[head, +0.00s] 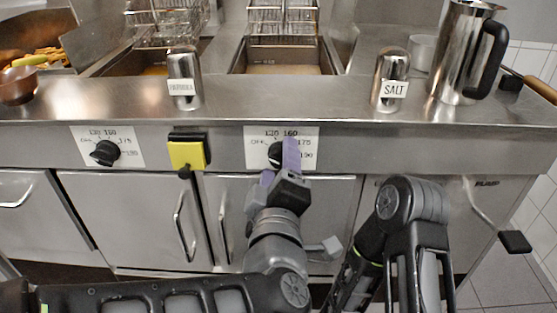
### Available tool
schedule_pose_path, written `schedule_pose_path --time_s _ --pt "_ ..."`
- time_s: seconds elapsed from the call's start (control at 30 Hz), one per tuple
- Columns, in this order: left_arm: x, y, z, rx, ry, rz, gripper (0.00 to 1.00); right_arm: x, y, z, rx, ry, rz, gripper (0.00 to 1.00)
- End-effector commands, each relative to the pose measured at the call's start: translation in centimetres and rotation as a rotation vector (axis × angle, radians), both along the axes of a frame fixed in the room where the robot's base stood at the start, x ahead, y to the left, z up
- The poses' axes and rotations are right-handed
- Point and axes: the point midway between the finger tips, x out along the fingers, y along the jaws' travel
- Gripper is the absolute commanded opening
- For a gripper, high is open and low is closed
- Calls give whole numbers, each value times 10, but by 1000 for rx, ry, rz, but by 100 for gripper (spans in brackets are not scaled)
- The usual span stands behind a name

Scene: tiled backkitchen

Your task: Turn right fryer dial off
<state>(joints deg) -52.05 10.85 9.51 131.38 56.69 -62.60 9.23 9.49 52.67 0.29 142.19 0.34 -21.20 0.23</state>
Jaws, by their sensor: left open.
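The right fryer dial (274,155) is a black knob on a white marked plate on the steel front panel, below the right fryer basin. My left gripper (281,163) has purple fingers and is open at this dial. One finger overlaps the dial's right side and the other shows lower left. The fingers hide part of the dial, so I cannot tell its exact setting or whether they touch it. The left fryer dial (105,153) is a similar black knob further left. My right arm shows at the lower right, but its gripper is not in view.
A yellow switch box (187,153) sits between the dials. On the counter stand a paprika shaker (183,88), a salt shaker (390,92) and a steel jug (458,60). Fryer baskets (283,18) hang behind. Cabinet doors with handles (180,222) lie below.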

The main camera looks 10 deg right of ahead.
Motion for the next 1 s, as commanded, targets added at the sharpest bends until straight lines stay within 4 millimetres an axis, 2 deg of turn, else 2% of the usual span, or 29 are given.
schedule_pose_path --time_s 0.3,0.4,0.53,1.0 --pt "-49 12 3 0 -3 -4 63 -2 0 13 1 5 3 36" --pt "-60 15 2 -1 -3 -1 63 -3 0 15 2 6 4 36" --pt "-66 17 1 0 -1 0 63 -3 1 15 2 7 5 36" --pt "-67 16 0 5 -1 -3 63 -3 1 15 2 7 5 36"
